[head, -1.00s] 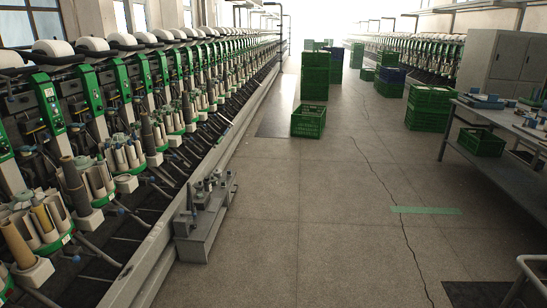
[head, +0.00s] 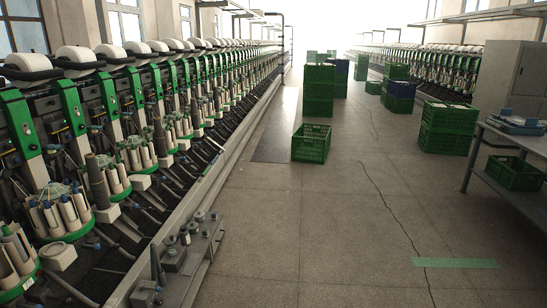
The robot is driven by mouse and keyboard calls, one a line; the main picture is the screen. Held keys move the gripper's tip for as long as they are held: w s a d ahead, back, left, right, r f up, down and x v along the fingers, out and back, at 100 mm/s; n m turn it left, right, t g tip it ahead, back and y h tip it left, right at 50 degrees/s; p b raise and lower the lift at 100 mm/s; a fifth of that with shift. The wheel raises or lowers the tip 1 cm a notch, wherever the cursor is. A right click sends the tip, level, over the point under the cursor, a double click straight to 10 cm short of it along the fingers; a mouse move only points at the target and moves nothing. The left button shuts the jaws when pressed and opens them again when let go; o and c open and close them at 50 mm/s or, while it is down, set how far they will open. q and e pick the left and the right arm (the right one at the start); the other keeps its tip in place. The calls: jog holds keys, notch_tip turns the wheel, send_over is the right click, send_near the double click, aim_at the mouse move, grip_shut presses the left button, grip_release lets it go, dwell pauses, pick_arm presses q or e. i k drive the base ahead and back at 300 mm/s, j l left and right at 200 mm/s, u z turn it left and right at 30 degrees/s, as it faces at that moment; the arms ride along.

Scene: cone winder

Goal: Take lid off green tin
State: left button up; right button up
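No green tin and no lid can be made out in the head view. Neither of my grippers shows in it.
A long row of winding machines (head: 75,110) lines the left side. A grey metal fixture (head: 178,262) stands on the floor beside it. A green crate (head: 311,146) sits mid-aisle, with stacked crates (head: 319,88) behind. A workbench (head: 519,143) and grey cabinet (head: 517,75) stand right. The near aisle is clear.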

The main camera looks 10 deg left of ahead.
aim_at(193, 226)
jog(key=i, duration=1)
jog(key=i+u, duration=0.15)
jog(key=i, duration=0.85)
